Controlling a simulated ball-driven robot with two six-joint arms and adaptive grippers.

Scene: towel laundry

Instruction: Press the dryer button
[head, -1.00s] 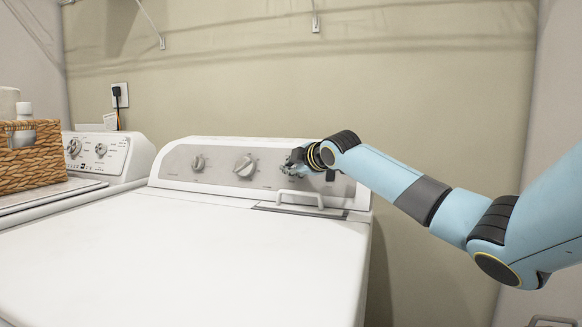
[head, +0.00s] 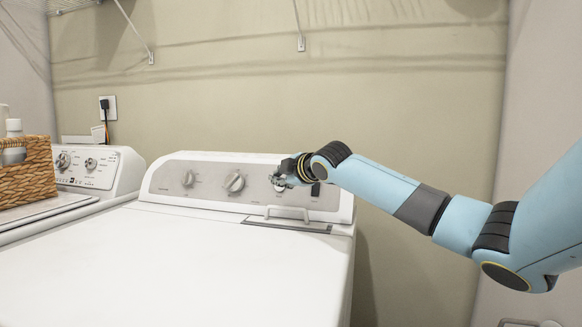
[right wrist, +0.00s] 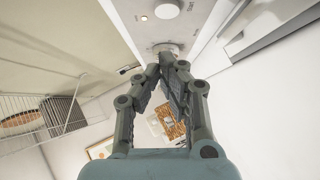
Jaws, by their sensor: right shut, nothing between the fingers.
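The white dryer (head: 180,255) stands in front of me, with a grey control panel (head: 211,184) along its back. The panel has a left knob (head: 188,179) and a larger middle knob (head: 234,182). My right gripper (head: 279,180) is at the panel's right part, over a round control that it mostly hides. In the right wrist view, the fingers (right wrist: 167,60) are shut and empty, with their tips at a round control (right wrist: 166,48); I cannot tell whether they touch it. My left gripper is out of view.
A white handle-like bar (head: 288,212) sticks up at the dryer's top edge, below my right gripper. A washer (head: 95,170) stands at the left, with a wicker basket (head: 27,178) on it. The dryer's lid is clear. A wall outlet (head: 108,108) is behind.

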